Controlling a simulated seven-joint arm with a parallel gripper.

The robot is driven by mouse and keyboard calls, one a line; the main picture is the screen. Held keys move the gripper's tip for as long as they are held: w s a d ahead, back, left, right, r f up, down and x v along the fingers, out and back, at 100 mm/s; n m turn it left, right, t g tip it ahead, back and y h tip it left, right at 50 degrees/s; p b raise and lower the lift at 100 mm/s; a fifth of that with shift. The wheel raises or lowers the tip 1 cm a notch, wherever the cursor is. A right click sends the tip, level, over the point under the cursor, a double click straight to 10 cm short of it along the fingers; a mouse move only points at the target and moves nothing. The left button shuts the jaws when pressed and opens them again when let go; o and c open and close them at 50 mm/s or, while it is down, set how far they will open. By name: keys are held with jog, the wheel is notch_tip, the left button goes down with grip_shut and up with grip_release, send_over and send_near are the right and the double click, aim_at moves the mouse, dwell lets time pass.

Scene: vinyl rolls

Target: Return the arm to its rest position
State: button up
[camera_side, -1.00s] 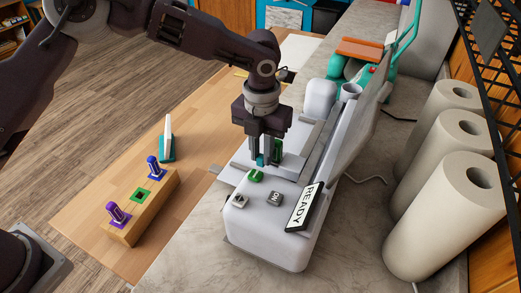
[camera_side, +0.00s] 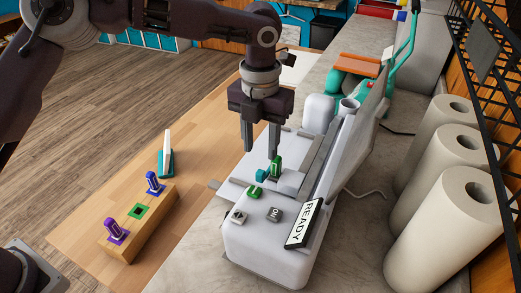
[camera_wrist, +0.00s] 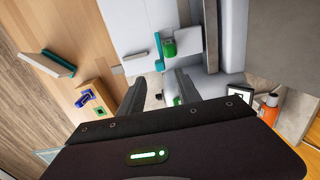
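My gripper (camera_side: 261,150) hangs over the white machine (camera_side: 262,232) with its two fingers apart and nothing between them. In the wrist view its fingers (camera_wrist: 158,88) are also spread and empty. A green piece (camera_side: 276,167) stands upright on the machine's grey carriage, below and a little right of the fingers, next to a teal block (camera_side: 261,175). In the wrist view the green piece (camera_wrist: 169,49) is ahead of the fingertips, apart from them.
A wooden block (camera_side: 155,222) holds a purple and a blue piece, with an empty green-marked slot between. A READY sign (camera_side: 304,222) leans on the machine. Tall white rolls (camera_side: 440,215) stand at the right.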

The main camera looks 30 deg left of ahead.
jog(key=w+a+r+m+t, duration=0.3)
jog(key=w+r+t, duration=0.3)
jog(key=w+r, duration=0.25)
notch_tip(320, 180, up, 24)
jog(key=s+m+t+h, duration=0.25)
jog(key=m+t, duration=0.55)
jog(key=m, duration=0.5)
jog(key=s+a+f+m+g+h, duration=0.2)
jog(key=s+m+h, duration=0.1)
jog(key=s+m, duration=0.95)
jog(key=s+a+f+m+g+y, duration=0.2)
jog(key=s+a+f+m+g, duration=0.1)
jog(key=s+a+f, duration=0.4)
jog(key=s+a+f+m+g+y, duration=0.3)
jog(key=s+a+f, duration=0.5)
jog(key=s, duration=0.8)
notch_tip(320, 180, down, 4)
jog(key=shift+r+m, duration=0.25)
jog(key=shift+m, duration=0.5)
